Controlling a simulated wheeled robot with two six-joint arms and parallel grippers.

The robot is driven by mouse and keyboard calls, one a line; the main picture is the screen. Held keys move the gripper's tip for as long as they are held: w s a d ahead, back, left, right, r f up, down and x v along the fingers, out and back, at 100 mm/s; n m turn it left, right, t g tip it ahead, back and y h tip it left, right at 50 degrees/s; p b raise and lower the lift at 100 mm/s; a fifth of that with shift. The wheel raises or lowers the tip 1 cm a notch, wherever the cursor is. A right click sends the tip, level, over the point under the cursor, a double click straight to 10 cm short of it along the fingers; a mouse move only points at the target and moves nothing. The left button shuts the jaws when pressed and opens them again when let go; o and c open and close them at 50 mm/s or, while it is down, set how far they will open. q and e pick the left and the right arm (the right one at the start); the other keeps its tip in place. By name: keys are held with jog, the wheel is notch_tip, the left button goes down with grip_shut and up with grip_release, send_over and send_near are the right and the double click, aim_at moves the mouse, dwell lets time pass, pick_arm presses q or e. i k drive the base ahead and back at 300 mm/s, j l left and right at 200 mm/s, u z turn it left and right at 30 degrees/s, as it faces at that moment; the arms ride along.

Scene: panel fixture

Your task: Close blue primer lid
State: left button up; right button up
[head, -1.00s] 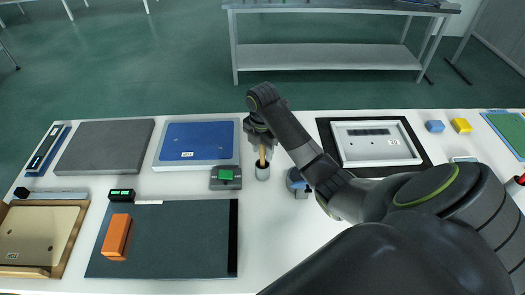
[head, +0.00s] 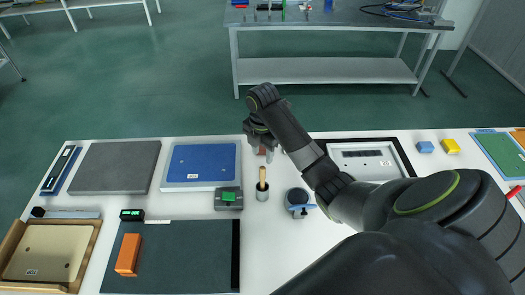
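A small grey pot (head: 297,198) with a dark round top stands near the table's middle. A blue piece (head: 303,208) shows at its front. I take this for the blue primer and its lid, but cannot tell how far the lid is open. My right gripper (head: 263,147) hangs in the air above and beyond the pot, to its left in the picture, apart from it. Its fingers are small and dark, so their opening is unclear. My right forearm passes close to the pot's right side in the picture. My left gripper is out of view.
A cup (head: 262,194) with a wooden-handled brush stands left of the pot, beside a grey device with a green screen (head: 228,197). A blue panel (head: 202,164), a framed panel (head: 366,160) and a dark mat (head: 190,255) lie around. White table (head: 268,250) in front is clear.

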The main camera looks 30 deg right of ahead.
aim_at(303, 208)
jog(key=k, duration=1.5)
